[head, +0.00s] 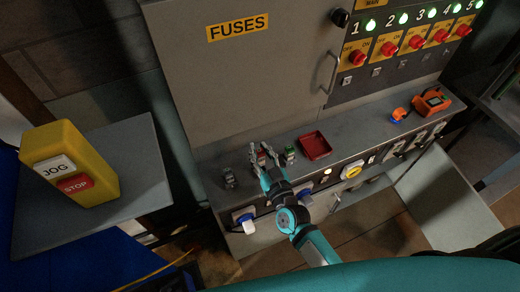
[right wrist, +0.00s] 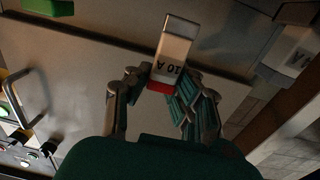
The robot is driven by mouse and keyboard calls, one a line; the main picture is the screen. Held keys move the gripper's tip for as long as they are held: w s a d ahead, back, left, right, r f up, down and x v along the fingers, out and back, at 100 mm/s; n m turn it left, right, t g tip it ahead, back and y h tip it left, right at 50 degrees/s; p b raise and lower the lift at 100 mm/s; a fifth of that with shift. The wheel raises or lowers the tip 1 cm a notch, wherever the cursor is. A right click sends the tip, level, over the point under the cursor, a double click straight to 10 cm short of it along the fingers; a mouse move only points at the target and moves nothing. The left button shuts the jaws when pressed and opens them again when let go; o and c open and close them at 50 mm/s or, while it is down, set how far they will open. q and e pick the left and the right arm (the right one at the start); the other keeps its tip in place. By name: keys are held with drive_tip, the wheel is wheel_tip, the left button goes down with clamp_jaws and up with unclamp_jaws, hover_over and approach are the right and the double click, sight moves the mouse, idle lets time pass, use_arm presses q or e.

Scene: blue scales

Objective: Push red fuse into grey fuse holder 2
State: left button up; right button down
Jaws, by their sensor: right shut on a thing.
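My right gripper (head: 262,157) is over the ledge below the FUSES cabinet. It also shows in the right wrist view (right wrist: 158,90), shut on the red fuse (right wrist: 173,48), a pale block marked 10 A with a red end between the fingers. In the head view the fuse is mostly hidden by the fingers. A small grey holder (head: 229,178) stands on the ledge to the left of the gripper. A holder with a green part (head: 290,154) stands just to the right. Any holder under the gripper is hidden, so I cannot tell whether the fuse touches one. My left gripper is not in view.
A red tray (head: 314,146) lies on the ledge to the right, with orange devices (head: 432,103) further along. The cabinet door (head: 225,85) rises behind the ledge. A yellow JOG/STOP box (head: 68,165) stands on a side table at left.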

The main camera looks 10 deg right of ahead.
sight(261, 163)
drive_tip(key=shift+f+b, duration=0.35)
drive_tip(key=shift+f, duration=0.3)
drive_tip(key=shift+p, duration=0.55)
idle(1.1)
drive_tip(key=shift+f+b, duration=1.1)
drive_tip(key=shift+f, duration=0.2)
drive_tip(key=c, duration=1.1)
unclamp_jaws()
